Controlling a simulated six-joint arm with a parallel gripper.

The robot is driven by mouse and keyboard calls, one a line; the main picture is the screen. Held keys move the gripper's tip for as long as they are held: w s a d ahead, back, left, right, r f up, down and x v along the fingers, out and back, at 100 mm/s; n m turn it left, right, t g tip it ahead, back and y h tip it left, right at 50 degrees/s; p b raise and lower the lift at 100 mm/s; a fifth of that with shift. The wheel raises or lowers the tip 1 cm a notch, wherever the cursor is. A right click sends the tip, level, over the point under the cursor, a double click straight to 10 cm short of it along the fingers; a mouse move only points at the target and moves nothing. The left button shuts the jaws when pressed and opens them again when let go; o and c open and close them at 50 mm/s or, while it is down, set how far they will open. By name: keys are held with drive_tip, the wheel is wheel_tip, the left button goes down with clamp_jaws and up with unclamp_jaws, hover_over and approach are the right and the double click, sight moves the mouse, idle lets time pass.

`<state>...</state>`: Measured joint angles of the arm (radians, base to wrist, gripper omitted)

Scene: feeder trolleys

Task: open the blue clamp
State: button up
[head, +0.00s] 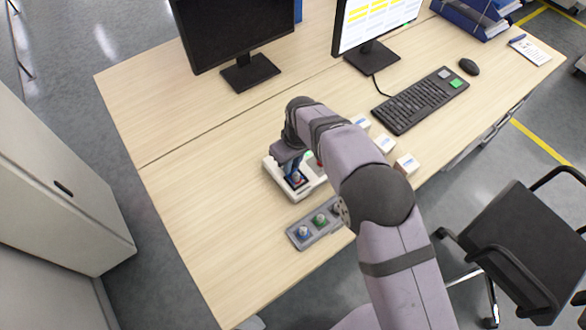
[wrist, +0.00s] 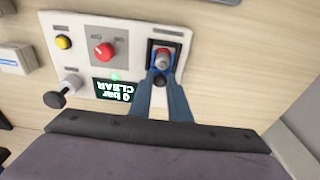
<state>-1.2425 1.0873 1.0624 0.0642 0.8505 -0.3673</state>
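A white control unit (head: 281,187) stands on the desk; the wrist view shows its panel (wrist: 128,28) from above. A black-framed recess (wrist: 178,44) on it holds a small fitting (wrist: 163,57) with a red and grey top, a dark round end and some blue around it. This is probably the blue clamp, but blue fingers cover much of it. My gripper (wrist: 161,82) reaches down with one blue finger on each side of the fitting. The tips are close to it; I cannot tell whether they press on it. In the head view my gripper (head: 296,172) is over the unit.
The panel also has a yellow button (wrist: 64,42), a red knob (wrist: 104,51), a black-ended plunger (wrist: 56,99) and a display (wrist: 115,90) reading "0 bar CLEAR". A grey strip with coloured knobs (head: 303,232) lies in front. Small white boxes (head: 385,144) stand to the right. The desk's left side is clear.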

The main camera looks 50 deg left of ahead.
drive_tip(key=shift+a, duration=0.15)
idle(0.4)
drive_tip(key=shift+a+b, duration=0.95)
drive_tip(key=shift+a, duration=0.55)
drive_tip(key=o, duration=0.7)
drive_tip(key=shift+o, duration=0.2)
drive_tip(key=shift+d+r+p, duration=0.35)
drive_tip(key=shift+r+p, duration=0.45)
drive_tip(key=shift+r, duration=0.35)
drive_tip(key=shift+d+r+p, duration=0.3)
drive_tip(key=shift+r+p, duration=0.5)
drive_tip(key=shift+r, duration=0.4)
drive_tip(key=shift+d+r+p, duration=0.35)
drive_tip(key=shift+r+p, duration=0.45)
drive_tip(key=shift+r, duration=0.35)
